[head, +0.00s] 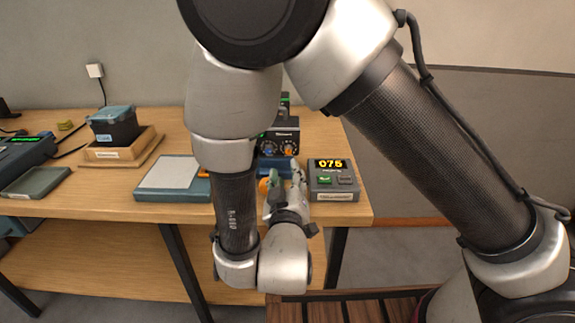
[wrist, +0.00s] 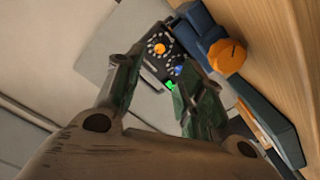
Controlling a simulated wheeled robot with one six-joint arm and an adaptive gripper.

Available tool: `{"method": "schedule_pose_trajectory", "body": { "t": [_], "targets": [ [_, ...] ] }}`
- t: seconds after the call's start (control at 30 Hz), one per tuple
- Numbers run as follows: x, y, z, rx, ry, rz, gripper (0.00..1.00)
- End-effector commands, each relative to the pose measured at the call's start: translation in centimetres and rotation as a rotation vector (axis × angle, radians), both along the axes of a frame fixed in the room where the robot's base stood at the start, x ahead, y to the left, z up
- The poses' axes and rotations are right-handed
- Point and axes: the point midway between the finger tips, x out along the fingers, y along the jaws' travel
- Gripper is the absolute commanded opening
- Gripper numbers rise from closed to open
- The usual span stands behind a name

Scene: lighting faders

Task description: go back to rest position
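My gripper (head: 284,178) is at the front right of the wooden table, in front of a dark control box (head: 279,141) with orange and blue knobs. In the wrist view my gripper (wrist: 163,62) has its two fingers apart with nothing between them. Beyond the fingers the control box (wrist: 163,48) shows an orange knob, a ring of white marks and a green light. An orange round knob (wrist: 227,56) on a blue body lies right of the fingers. My arm hides part of the table in the head view.
A grey box (head: 333,195) with a yellow "075" display stands close right of my gripper. A blue-grey pad (head: 172,174), a wooden tray (head: 137,147) holding a dark bin (head: 113,128), and another grey device (head: 36,182) are left. A slatted wooden surface (head: 345,309) is below.

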Motion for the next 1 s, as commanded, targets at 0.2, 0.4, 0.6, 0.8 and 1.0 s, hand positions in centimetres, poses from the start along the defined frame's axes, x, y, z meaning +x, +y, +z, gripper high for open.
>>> {"method": "schedule_pose_trajectory", "body": {
  "t": [0.2, 0.4, 0.6, 0.8, 1.0],
  "targets": [
    [-1.6, 0.0, 0.0, 0.001, -0.001, -0.001, 0.39],
    [-1.6, 0.0, 0.0, 0.001, -0.001, -0.001, 0.39],
    [0.0, -0.2, 0.1, 0.063, 0.061, -0.002, 0.39],
    [6.3, -1.2, 1.6, 0.350, 0.344, 0.047, 0.39],
    [9.4, -4.5, 6.0, 0.564, 0.599, 0.144, 0.39]
  ]
}}
